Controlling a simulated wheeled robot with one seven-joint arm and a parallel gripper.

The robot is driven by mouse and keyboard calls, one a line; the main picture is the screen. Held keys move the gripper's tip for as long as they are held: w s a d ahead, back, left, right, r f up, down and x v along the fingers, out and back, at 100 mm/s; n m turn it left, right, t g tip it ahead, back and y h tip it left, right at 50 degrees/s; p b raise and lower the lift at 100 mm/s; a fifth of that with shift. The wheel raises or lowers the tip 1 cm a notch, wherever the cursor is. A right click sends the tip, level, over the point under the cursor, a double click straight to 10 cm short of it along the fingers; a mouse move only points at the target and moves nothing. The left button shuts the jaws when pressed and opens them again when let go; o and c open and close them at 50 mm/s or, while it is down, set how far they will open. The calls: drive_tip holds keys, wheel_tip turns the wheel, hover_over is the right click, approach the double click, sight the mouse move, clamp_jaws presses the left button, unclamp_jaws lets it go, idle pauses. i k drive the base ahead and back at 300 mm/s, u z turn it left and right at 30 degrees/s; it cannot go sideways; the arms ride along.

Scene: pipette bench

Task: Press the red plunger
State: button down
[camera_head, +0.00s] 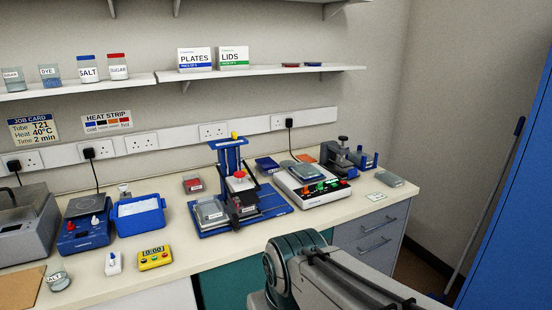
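A blue pipette stand (229,157) rises from a blue base (262,205) at the middle of the bench. A small red plunger (239,174) sits on a pale part at the front of the stand, below the yellow knob (234,135) on top. My arm (292,262) crosses the lower right of the view, in front of the bench. My gripper is not visible, so whether it is open or shut does not show. I see nothing touching the red plunger.
Grey labelled trays (211,211) stand on the blue base. A white device with coloured buttons (312,185) is at right. A blue tub (139,215), a blue hotplate (84,226) and a yellow timer (155,257) are at left. The bench front before the stand is mostly clear.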

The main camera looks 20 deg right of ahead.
sight(239, 175)
drive_tip(key=z, duration=0.6)
drive_tip(key=i, duration=1.4)
drive_tip(key=u, duration=0.4)
